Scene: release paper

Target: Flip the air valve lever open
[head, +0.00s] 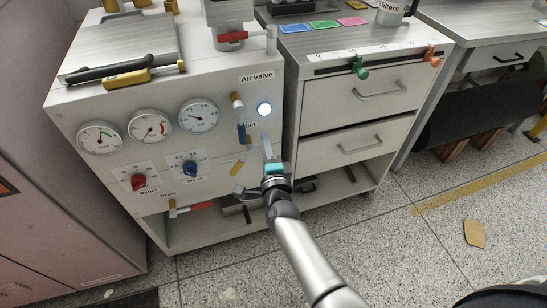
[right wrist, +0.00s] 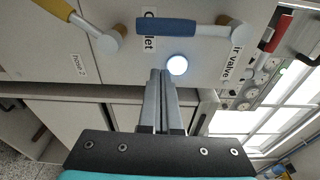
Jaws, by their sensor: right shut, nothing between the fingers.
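The white machine's front panel (head: 110,105) carries an "Air valve" label (head: 256,76). Just below the label is a blue lever (head: 240,120), hanging down from its pivot; in the right wrist view the blue lever (right wrist: 165,26) lies across the top. A round white lamp (head: 264,109) glows beside it and also shows in the right wrist view (right wrist: 177,65). My right gripper (head: 266,139) is shut and empty. Its fingertips (right wrist: 161,74) are near the lamp, low and to the right of the lever in the head view, apart from the lever. My left gripper is not in view.
A yellow lever (head: 240,166) is below the blue one. A red-handled lever (head: 231,37) is on top of the machine. Gauges (head: 150,126) and red (head: 138,182) and blue knobs (head: 190,168) are to the left. A drawer cabinet (head: 345,110) stands close on the right.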

